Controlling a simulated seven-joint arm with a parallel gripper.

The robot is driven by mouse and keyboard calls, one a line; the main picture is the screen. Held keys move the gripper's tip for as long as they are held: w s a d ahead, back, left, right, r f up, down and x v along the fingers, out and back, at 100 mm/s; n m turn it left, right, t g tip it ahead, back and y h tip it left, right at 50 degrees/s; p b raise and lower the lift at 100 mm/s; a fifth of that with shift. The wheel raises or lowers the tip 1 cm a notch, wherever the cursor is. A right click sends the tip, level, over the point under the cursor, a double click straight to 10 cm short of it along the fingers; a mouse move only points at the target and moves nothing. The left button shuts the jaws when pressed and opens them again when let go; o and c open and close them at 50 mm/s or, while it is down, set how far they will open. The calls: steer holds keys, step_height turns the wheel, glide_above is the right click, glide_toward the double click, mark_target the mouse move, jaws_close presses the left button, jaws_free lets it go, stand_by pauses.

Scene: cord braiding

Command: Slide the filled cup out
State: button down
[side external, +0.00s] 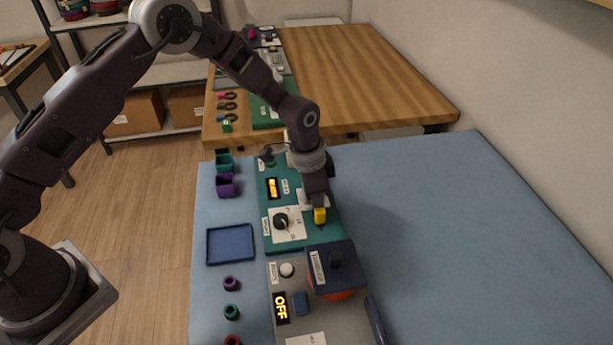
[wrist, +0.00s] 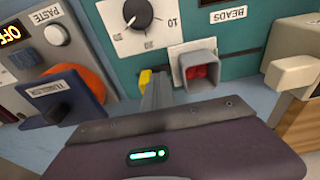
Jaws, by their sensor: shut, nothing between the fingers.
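In the wrist view a grey square cup (wrist: 197,70) with red contents (wrist: 201,72) sits against a pale plate on the front of the teal machine (wrist: 226,30), below a label reading BEADS. My gripper (wrist: 155,85) is shut and empty, just left of the cup in that view and apart from it. A small yellow piece (wrist: 145,79) shows at its fingertips. In the side view my gripper (side external: 320,222) is at the right edge of the teal machine (side external: 264,195). I cannot make out the cup in the side view.
A grey machine (side external: 285,328) with a lit OFF display, a blue tumbler block (side external: 325,262) and an orange part (wrist: 88,88) adjoins the teal one. A dial (side external: 281,222) is on the teal panel. A blue tray (side external: 231,243) lies left. The blue table (side external: 450,230) is clear at right.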

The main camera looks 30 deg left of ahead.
steer(key=shift+w, duration=0.1)
steer(key=shift+w+a, duration=0.35)
steer(key=shift+a, duration=0.1)
steer(key=shift+r, duration=0.25)
step_height(320, 180, up, 10)
steer(key=shift+r, duration=0.25)
steer(key=shift+r, duration=0.1)
steer(key=s+a+r+n+t, duration=0.1)
steer(key=s+a+r+n, duration=0.1)
steer(key=s+a+r, duration=0.35)
steer(key=s+a+r+n+t, duration=0.1)
steer(key=s+a+r+n, duration=0.1)
steer(key=s+r, duration=0.65)
steer(key=s+a+r+n+t, duration=0.1)
steer(key=s+a+r+n, duration=0.1)
steer(key=s, duration=0.7)
steer(key=s+a+r+n+t+y, duration=0.1)
steer(key=s+a+r+n, duration=0.1)
steer(key=s, duration=0.7)
steer(key=shift+s+a+n, duration=0.3)
steer(key=shift+a+n, duration=0.05)
steer(key=shift+n, duration=0.15)
